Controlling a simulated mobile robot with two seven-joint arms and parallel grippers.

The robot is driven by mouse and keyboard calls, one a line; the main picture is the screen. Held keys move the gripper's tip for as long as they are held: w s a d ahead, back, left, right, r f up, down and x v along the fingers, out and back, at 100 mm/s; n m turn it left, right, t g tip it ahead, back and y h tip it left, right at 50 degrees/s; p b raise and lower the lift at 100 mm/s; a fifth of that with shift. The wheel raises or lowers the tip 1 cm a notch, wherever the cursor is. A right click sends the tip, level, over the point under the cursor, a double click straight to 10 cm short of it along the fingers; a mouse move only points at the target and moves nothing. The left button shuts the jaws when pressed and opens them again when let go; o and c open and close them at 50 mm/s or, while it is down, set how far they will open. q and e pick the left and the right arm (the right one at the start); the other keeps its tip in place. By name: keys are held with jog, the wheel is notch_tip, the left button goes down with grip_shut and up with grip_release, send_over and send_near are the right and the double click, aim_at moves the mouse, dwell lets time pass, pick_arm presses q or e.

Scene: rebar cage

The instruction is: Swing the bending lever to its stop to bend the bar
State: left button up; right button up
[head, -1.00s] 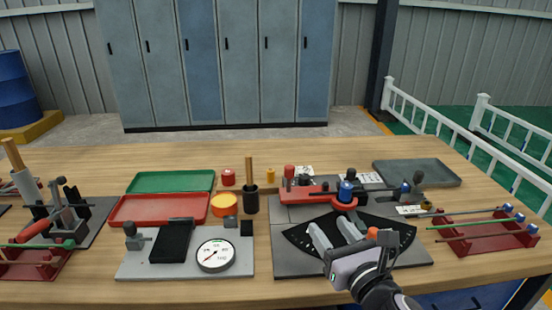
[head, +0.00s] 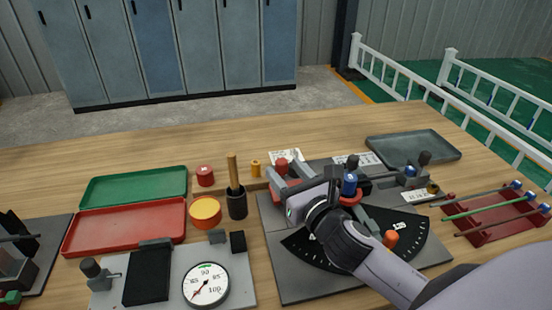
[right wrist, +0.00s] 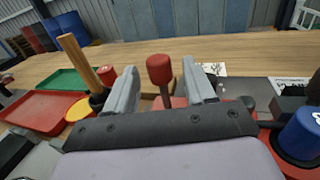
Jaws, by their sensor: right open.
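The bender has a red lever (head: 283,189) with an upright red knob (head: 281,164) at its left end and a blue-topped centre post (head: 349,185). My right gripper (head: 287,178) is open at the knob and hides much of the lever. In the right wrist view the red knob (right wrist: 160,70) stands between the two grey fingers, with a gap on each side. A black fan-shaped scale plate (head: 412,235) lies in front, with an orange knob (head: 390,238) on a grey arm. A dark bar (head: 380,176) shows right of the post. My left gripper is out of view.
A red rack (head: 497,222) with several bars stands to the right, and a grey tray (head: 412,146) behind. A dial gauge (head: 206,284), a red tray (head: 125,228), a green tray (head: 135,186) and a black cup (head: 237,204) with a wooden handle stand left. The back table strip is clear.

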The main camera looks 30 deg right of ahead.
aim_at(277, 163)
jog(key=shift+w, duration=2.25)
grip_shut()
jog(key=shift+f, duration=0.1)
